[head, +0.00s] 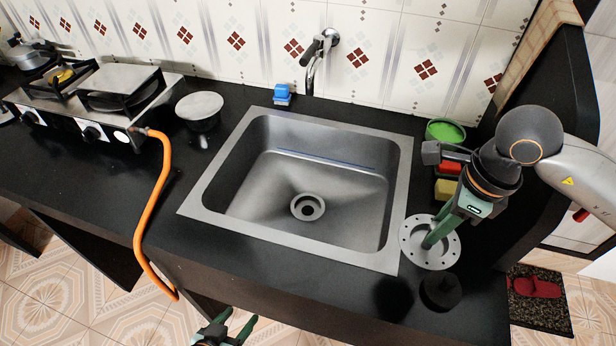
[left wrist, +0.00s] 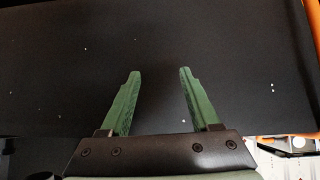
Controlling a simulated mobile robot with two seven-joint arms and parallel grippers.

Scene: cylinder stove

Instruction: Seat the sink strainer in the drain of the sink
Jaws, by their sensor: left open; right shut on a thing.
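The sink strainer (head: 408,249), a round grey metal piece with a ring of holes in its rim, is at the counter's right part, just right of the sink. My right gripper (head: 430,242) points down into its middle and is shut on it; the fingertips partly hide its centre. I cannot tell whether it rests on the counter or is slightly raised. The sink (head: 250,222) is a steel basin, and its drain (head: 307,207) is an open round hole in the floor. My left gripper (head: 230,328) is open and empty in front of the counter; its fingers also show in the left wrist view (left wrist: 158,78).
A black round piece (head: 440,291) stands near the front edge. A green bowl (head: 446,131) and a yellow sponge (head: 447,189) are behind the right gripper. The faucet (head: 313,62) hangs over the sink's back. An orange hose (head: 150,215) droops at left, from the stove (head: 105,110).

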